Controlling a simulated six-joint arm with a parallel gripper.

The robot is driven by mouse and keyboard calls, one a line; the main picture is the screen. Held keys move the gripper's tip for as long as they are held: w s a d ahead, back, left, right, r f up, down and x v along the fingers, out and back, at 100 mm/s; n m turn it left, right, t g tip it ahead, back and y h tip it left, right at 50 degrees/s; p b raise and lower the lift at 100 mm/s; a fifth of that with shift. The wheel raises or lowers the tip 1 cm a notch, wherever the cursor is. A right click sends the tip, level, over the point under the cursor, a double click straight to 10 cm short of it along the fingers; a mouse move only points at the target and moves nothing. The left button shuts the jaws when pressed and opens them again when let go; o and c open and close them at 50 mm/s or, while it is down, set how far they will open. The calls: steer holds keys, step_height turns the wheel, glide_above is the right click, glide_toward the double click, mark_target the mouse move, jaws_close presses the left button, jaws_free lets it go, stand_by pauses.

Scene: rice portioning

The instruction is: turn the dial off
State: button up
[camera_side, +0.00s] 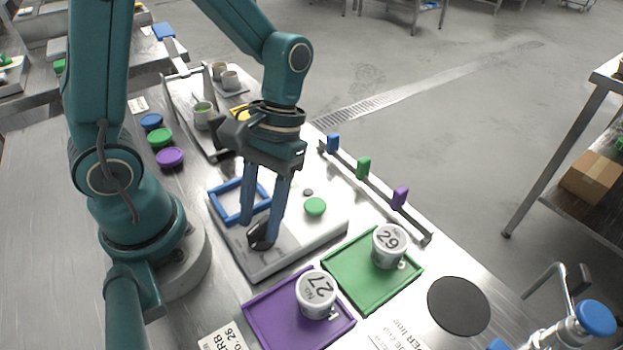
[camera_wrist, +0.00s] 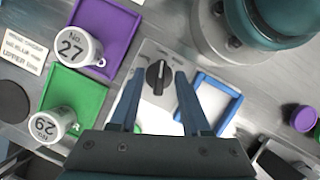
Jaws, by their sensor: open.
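The dial is a black knob with a pale pointer line. It shows in the wrist view (camera_wrist: 157,78) and, partly behind a finger, in the side view (camera_side: 262,238). It sits on a light grey panel (camera_side: 290,262) at the near left end of the machine. My gripper (camera_side: 262,228) points down over this panel with its blue fingers apart. In the wrist view my gripper (camera_wrist: 158,88) has one fingertip on each side of the dial, with gaps between. I cannot tell how far the tips are above the panel.
A green button (camera_side: 315,206) and a blue frame (camera_side: 228,212) are on the machine. A purple tray (camera_side: 262,318) holds mug 27 (camera_side: 316,292); a green tray (camera_side: 345,285) holds mug 29 (camera_side: 388,246). A rail with blue, green and purple tabs (camera_side: 412,222) runs behind.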

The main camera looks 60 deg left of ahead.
jaws_close()
steer(key=shift+n, duration=0.4)
steer(key=n+h, duration=0.1)
steer(key=n, duration=0.1)
steer(key=shift+s+a+n, duration=0.1)
steer(key=shift+n, duration=0.3)
steer(key=shift+n+t+h, duration=0.6)
steer(key=shift+n+t, duration=0.2)
steer(key=shift+n, duration=1.2)
steer(key=shift+s, duration=0.1)
jaws_free()
steer(key=shift+a+r, duration=0.1)
